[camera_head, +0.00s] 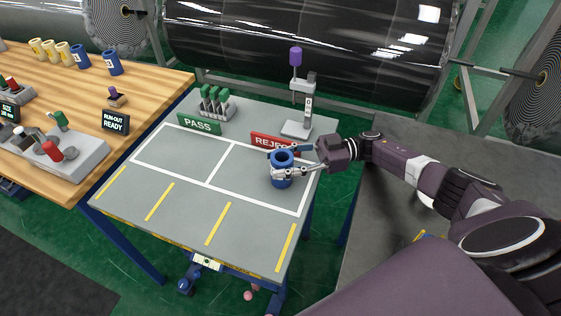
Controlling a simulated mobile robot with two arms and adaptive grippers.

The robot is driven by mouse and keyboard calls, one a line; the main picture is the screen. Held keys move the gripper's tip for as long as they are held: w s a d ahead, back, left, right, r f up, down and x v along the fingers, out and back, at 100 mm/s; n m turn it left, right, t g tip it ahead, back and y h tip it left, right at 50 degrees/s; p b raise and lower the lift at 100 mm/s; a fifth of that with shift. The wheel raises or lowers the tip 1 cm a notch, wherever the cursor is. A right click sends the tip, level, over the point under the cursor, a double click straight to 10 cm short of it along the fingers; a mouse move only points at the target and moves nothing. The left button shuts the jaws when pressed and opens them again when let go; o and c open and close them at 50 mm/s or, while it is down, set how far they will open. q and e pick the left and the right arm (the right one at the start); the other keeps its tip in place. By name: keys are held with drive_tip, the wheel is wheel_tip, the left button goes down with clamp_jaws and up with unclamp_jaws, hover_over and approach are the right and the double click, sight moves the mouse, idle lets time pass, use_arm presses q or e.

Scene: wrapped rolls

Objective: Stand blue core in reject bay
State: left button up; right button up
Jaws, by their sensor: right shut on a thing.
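The blue core (281,181) is upright in the right-hand bay of the grey table, the one behind which the red REJECT sign (268,142) stands. Its open top ring faces up. My right gripper (282,164) reaches in from the right and is shut on the blue core, with fingers on both sides of it. The core looks to be at or very near the table surface; I cannot tell if it touches. The reject bay (240,187) is outlined in white. My left gripper is not in view.
The pass bay (180,155) to the left is empty, with a green PASS sign (199,124) behind it. A grey stand with a purple top (296,57) and a rack of green-handled tools (214,103) stand at the back. A wooden bench (150,84) holds yellow and blue cores.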

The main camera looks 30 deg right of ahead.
drive_tip(key=shift+f, duration=0.2)
drive_tip(key=o, duration=1.4)
drive_tip(key=shift+r, duration=0.1)
drive_tip(key=shift+r, duration=0.15)
drive_tip(key=b+v, duration=0.1)
drive_tip(key=v, duration=0.1)
drive_tip(key=b+v, duration=0.1)
drive_tip(key=v, duration=0.1)
drive_tip(key=b+v, duration=0.1)
drive_tip(key=v, duration=0.1)
drive_tip(key=shift+d+f, duration=0.2)
drive_tip(key=shift+f, duration=0.05)
drive_tip(key=shift+s+d+r, duration=0.15)
drive_tip(key=shift+d, duration=0.35)
drive_tip(key=shift+r, duration=0.15)
